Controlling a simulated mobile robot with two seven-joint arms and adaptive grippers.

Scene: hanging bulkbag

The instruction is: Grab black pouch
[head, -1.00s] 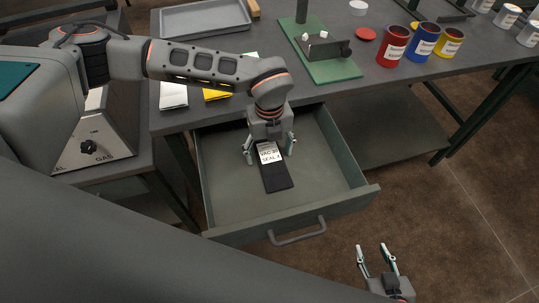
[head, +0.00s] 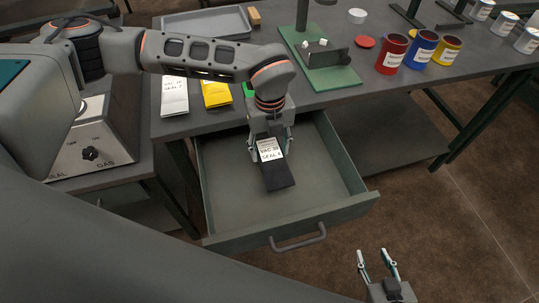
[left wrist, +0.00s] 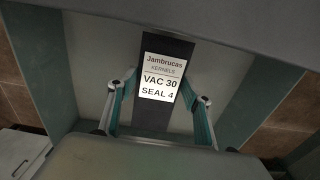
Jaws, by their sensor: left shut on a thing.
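The black pouch (head: 279,178) with a white label reading "VAC 30 SEAL 4" is in the open drawer area, in the head view. It also shows in the left wrist view (left wrist: 153,116), between the two fingers. My left gripper (head: 270,152) points down over the drawer and is shut on the pouch by its sides. The pouch's upper end is hidden under the gripper in the head view. My right gripper (head: 376,262) is open and empty, out in front of the drawer to the right.
The open grey-green drawer (head: 335,203) has walls around the pouch and a front handle (head: 298,238). On the table above are a white pouch (head: 174,97), a yellow pouch (head: 216,94), a green stand (head: 332,72) and several paint cans. A gas sealer machine (head: 90,145) stands left.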

